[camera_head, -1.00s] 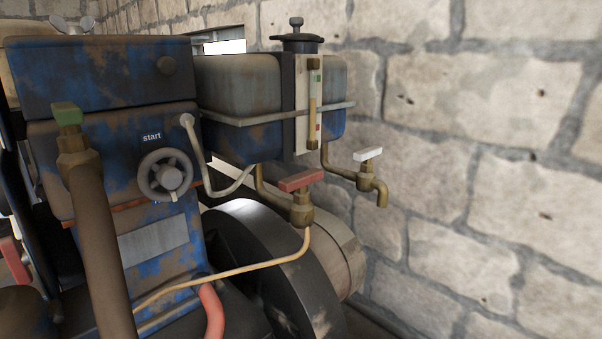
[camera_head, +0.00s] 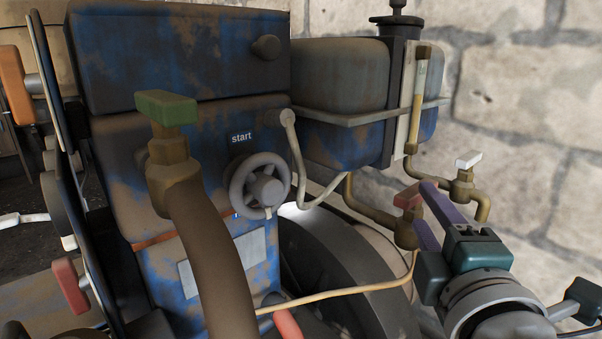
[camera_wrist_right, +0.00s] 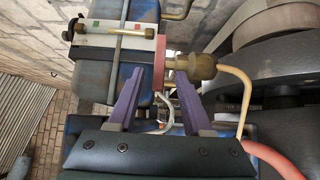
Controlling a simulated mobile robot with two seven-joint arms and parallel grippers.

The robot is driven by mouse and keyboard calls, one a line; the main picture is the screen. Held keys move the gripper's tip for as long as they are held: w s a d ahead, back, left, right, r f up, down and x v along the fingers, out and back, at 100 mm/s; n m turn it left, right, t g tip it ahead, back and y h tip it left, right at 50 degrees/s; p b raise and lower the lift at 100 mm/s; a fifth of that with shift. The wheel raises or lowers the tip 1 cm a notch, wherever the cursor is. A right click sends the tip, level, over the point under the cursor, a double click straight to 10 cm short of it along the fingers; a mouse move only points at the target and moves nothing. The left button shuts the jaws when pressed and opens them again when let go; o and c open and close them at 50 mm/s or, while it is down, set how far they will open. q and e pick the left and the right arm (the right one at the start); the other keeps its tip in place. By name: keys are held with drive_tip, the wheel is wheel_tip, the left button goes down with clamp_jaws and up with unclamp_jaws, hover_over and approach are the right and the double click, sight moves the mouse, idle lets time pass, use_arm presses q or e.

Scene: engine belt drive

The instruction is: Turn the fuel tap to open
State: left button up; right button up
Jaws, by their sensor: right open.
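The fuel tap has a red lever handle (camera_head: 408,196) on a brass body (camera_head: 405,233). It sits under the blue tank (camera_head: 345,140), with a thin yellow pipe leading from it. My right gripper (camera_head: 424,203) is at the tap from the right, its purple fingers open beside the red handle. In the right wrist view the red handle (camera_wrist_right: 159,62) stands between the two spread fingertips (camera_wrist_right: 158,75), with the brass body (camera_wrist_right: 197,67) to the right. I cannot tell whether either finger touches it. My left gripper is not in view.
A white-handled tap (camera_head: 467,160) is close behind the right gripper. A green-handled valve (camera_head: 166,108) on a thick pipe stands in front at left. A grey handwheel (camera_head: 260,185) is beside the start label. A dark flywheel (camera_head: 330,255) lies below the tap. A stone wall (camera_head: 540,90) is behind.

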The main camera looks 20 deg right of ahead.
drive_tip(key=x, duration=0.9)
drive_tip(key=shift+d, duration=0.2)
drive_tip(key=shift+c, duration=0.2)
clamp_jaws()
